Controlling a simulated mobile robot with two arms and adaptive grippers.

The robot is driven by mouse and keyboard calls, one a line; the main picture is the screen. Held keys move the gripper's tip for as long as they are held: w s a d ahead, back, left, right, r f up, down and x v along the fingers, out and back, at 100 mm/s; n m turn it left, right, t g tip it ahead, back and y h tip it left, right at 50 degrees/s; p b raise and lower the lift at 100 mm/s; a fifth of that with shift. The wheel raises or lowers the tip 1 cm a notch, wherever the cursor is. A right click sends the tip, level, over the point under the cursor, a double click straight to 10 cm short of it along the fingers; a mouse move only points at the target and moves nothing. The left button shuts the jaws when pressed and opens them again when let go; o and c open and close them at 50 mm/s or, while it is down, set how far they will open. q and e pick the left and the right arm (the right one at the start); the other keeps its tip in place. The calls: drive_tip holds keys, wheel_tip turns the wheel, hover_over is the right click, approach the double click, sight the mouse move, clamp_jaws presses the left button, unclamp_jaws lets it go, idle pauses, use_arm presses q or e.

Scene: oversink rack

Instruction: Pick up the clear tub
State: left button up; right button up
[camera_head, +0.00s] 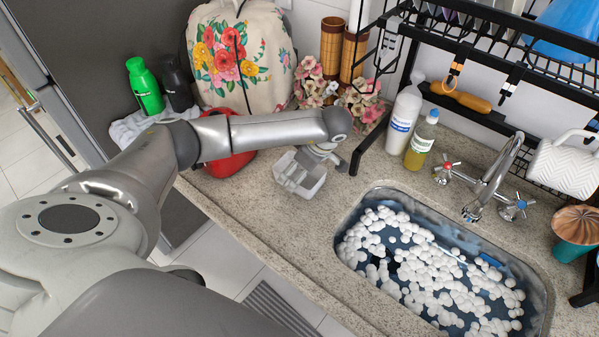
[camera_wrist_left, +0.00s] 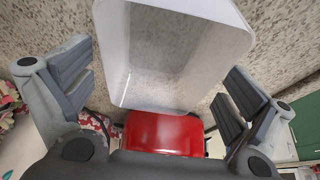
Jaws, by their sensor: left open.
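The clear tub (camera_head: 314,188) is a small, pale, see-through open box on the counter, left of the sink. In the left wrist view the tub (camera_wrist_left: 180,55) looks empty and fills the upper middle. My left gripper (camera_head: 298,177) is over the tub in the head view and hides part of it. In the left wrist view my left gripper (camera_wrist_left: 156,92) is open, with one finger pad to each side of the tub and gaps between. I cannot tell whether a finger touches it. My right gripper is not in view.
A red object (camera_head: 230,164) is beside the tub, partly under my arm. The sink (camera_head: 373,195) full of white foam is to the right. A black rack (camera_head: 482,42), a white bottle (camera_head: 403,118) and a yellow bottle (camera_head: 421,142) stand behind. Bare counter (camera_head: 265,218) lies in front.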

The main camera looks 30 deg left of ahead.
use_arm(q)
drive_tip(key=shift+a+f, duration=0.15)
drive_tip(key=shift+f, duration=0.2)
drive_tip(key=shift+f+b, duration=0.25)
drive_tip(key=shift+b, duration=0.15)
idle(0.4)
drive_tip(key=c, duration=1)
